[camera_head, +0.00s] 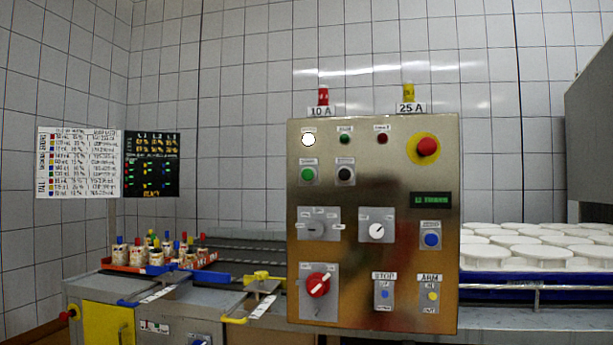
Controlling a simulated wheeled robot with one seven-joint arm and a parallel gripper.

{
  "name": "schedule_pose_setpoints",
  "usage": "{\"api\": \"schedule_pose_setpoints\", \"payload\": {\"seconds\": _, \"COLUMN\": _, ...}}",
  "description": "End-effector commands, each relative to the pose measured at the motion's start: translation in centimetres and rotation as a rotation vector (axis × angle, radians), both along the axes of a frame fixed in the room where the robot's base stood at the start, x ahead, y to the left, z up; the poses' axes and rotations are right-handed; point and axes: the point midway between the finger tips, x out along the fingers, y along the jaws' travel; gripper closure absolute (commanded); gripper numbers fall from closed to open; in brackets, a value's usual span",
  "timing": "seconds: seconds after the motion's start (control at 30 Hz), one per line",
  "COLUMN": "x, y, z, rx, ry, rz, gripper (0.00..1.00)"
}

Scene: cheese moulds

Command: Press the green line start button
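The panel faces me upright and nothing covers the green button. My gripper is not in view.
A red mushroom button on a yellow disc (427,147) is at the panel's upper right. Lower are a red rotary switch (318,285) and a blue button (432,240). White moulds (540,257) stand right; a conveyor with small pots (157,257) is left.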

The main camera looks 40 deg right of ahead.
Motion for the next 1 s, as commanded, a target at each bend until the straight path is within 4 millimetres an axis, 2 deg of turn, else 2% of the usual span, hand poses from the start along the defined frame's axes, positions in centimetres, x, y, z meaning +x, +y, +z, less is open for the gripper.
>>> {"api": "schedule_pose_setpoints", "payload": {"seconds": 0.03, "x": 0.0, "y": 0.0, "z": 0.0, "rx": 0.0, "ry": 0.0, "rz": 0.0, "gripper": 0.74}}
{"api": "schedule_pose_setpoints", "payload": {"seconds": 0.23, "x": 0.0, "y": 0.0, "z": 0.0, "rx": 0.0, "ry": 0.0, "rz": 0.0, "gripper": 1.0}}
{"api": "schedule_pose_setpoints", "payload": {"seconds": 1.0, "x": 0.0, "y": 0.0, "z": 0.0, "rx": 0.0, "ry": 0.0, "rz": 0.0, "gripper": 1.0}}
